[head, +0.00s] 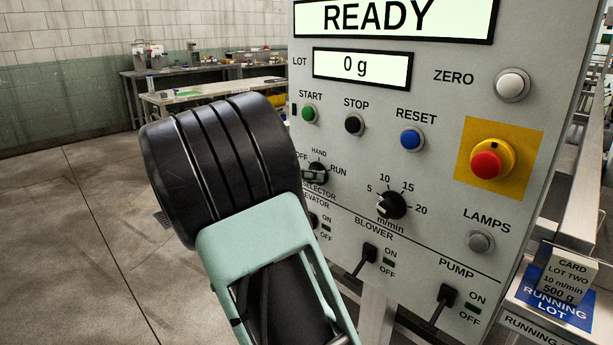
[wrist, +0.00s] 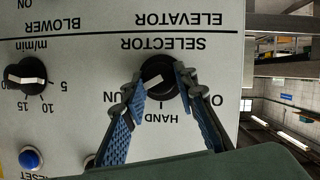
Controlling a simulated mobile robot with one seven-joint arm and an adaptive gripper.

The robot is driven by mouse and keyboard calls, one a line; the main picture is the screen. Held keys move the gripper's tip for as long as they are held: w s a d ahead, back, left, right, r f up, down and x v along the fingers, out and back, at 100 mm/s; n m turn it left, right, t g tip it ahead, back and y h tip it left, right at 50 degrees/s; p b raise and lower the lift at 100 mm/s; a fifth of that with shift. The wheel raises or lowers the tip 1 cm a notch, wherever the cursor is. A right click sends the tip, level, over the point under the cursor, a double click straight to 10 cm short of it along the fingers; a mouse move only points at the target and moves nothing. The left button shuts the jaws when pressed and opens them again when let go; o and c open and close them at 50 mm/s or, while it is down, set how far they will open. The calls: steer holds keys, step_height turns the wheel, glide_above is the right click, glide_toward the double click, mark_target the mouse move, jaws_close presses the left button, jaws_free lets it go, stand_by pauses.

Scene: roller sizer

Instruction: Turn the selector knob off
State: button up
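The selector knob (wrist: 158,76) is a round black knob with a pale pointer bar, on the grey control panel (head: 440,200). In the upside-down wrist view the bar slants toward the RUN side, its end close to the left finger. In the head view the knob (head: 316,173) sits under the HAND label, with OFF to its left and RUN to its right. My gripper (wrist: 161,80) has its two blue-padded fingers apart, one on each side of the knob. I cannot tell whether the fingertips touch it. My wrist hides part of the panel's left edge in the head view.
The speed dial (head: 391,205) is right of the selector. START (head: 309,113), STOP (head: 354,124) and RESET (head: 411,139) buttons are above. A red emergency button (head: 487,164) is at right. Blower (head: 366,257) and pump (head: 446,297) levers stick out below.

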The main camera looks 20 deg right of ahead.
steer(key=shift+c, duration=1.4)
steer(key=n+h+p, duration=0.2)
steer(key=n+p, duration=0.2)
steer(key=n, duration=0.3)
steer(key=n+g+h+p, duration=0.1)
steer(key=n+h+p, duration=0.2)
steer(key=n, duration=0.4)
steer(key=f+n+h+p, duration=0.1)
steer(key=n+h+p, duration=0.2)
steer(key=n, duration=0.4)
steer(key=shift+w+a+f+g+p, duration=0.15)
steer(key=shift+g+p, duration=0.25)
steer(key=shift+p, duration=0.4)
steer(key=shift+n, duration=0.3)
steer(key=o, duration=1.2)
steer(key=shift+c, duration=0.2)
